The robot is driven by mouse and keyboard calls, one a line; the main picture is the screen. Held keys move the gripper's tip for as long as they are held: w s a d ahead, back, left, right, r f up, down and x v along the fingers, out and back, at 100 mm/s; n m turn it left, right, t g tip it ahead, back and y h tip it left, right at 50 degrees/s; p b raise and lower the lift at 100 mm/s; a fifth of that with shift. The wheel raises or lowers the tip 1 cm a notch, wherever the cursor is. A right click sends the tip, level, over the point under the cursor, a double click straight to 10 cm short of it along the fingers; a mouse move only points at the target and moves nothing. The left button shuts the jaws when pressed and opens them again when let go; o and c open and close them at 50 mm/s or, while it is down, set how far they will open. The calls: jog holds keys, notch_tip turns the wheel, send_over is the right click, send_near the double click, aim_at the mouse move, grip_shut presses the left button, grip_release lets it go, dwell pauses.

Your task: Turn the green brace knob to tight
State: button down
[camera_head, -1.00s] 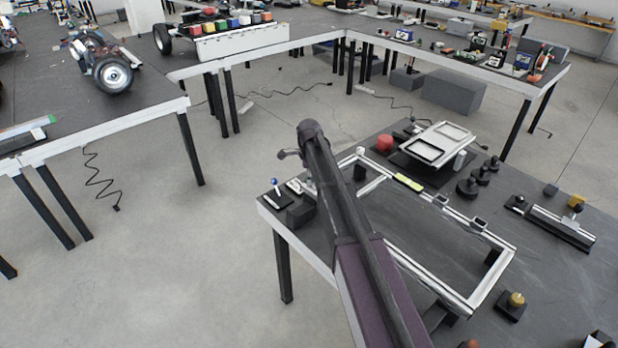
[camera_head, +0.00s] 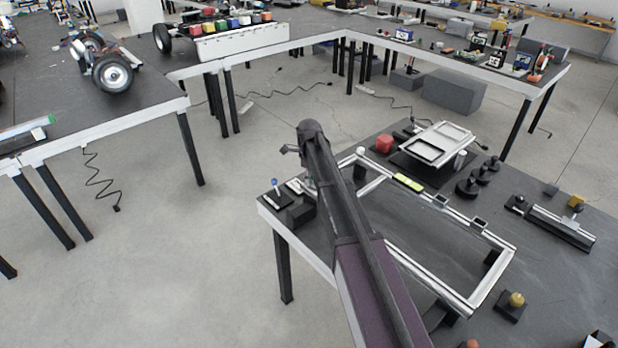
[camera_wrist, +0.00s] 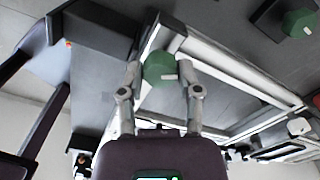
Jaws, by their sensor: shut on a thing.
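In the wrist view a round green knob (camera_wrist: 159,69) with a small white mark on its lower right side sits at a corner of a silver rail frame (camera_wrist: 225,66). My gripper (camera_wrist: 159,74) has one finger on each side of this knob and is shut on it. A second green knob (camera_wrist: 299,22) on a dark base stands apart at the upper right. In the head view the same silver frame (camera_head: 478,236) lies on the dark bench, and my arm crosses it. My fingers and the held knob are hidden there.
A blue-topped lever (camera_head: 275,184) stands at the bench's left corner. The bench surface inside the frame is mostly clear.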

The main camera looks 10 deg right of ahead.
jog(key=shift+c, duration=1.5)
grip_release()
jog(key=shift+n, duration=0.5)
jog(key=n, duration=2.5)
notch_tip(320, 180, up, 14)
jog(key=p, duration=1.4)
jog(key=s+d+f+m+b, duration=0.1)
jog(key=s+f+b, duration=0.3)
jog(key=s, duration=0.5)
jog(key=s+d+f+b, duration=0.3)
jog(key=s+f+b, duration=0.1)
jog(key=s, duration=0.6)
jog(key=s+d+f+m+b, duration=0.1)
jog(key=s+f+b, duration=0.3)
jog(key=s, duration=0.6)
jog(key=shift+s+d+f+m, duration=0.25)
jog(key=shift+d+m, duration=0.05)
jog(key=shift+d, duration=0.25)
